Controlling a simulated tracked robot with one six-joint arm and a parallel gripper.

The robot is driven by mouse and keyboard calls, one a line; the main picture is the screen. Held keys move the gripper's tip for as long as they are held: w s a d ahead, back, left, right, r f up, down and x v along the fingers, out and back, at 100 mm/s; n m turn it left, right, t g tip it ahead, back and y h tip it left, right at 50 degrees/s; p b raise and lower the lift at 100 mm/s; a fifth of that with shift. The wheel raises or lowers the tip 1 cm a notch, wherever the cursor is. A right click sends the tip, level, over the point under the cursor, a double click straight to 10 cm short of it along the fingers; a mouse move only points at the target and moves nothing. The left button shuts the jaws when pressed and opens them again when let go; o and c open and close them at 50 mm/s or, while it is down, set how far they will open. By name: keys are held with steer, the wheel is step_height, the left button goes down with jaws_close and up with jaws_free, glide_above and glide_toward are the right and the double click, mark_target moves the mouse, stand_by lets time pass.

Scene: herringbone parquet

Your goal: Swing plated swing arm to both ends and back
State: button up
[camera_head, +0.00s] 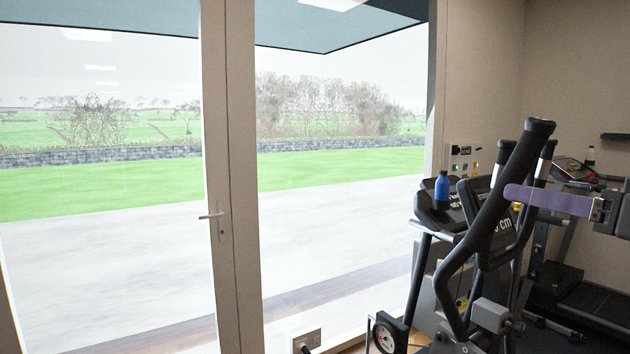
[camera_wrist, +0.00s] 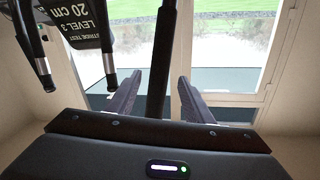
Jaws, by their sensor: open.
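A dark curved swing arm (camera_head: 490,215) with a thick grip on top rises from the exercise machine at the right of the head view. In the wrist view the dark bar (camera_wrist: 161,60) runs between the two fingers of my gripper (camera_wrist: 159,82), with a gap on each side. My gripper (camera_head: 510,193) reaches in from the right in the head view, its purple finger beside the upper bar. A dark plate (camera_wrist: 83,22) with white lettering, "LEVEL 3" and "20 cm", shows upside down in the wrist view. It is partly hidden behind the bar in the head view (camera_head: 503,226).
A blue bottle (camera_head: 442,188) stands on the treadmill console (camera_head: 436,212) behind. A round dial (camera_head: 385,337) is low in front. Another treadmill (camera_head: 590,300) is at the far right. The glass door (camera_head: 228,170) is on the left.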

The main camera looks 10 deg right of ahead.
steer(key=w+a, duration=0.2)
steer(key=w, duration=0.8)
stand_by(0.3)
jaws_close()
stand_by(0.5)
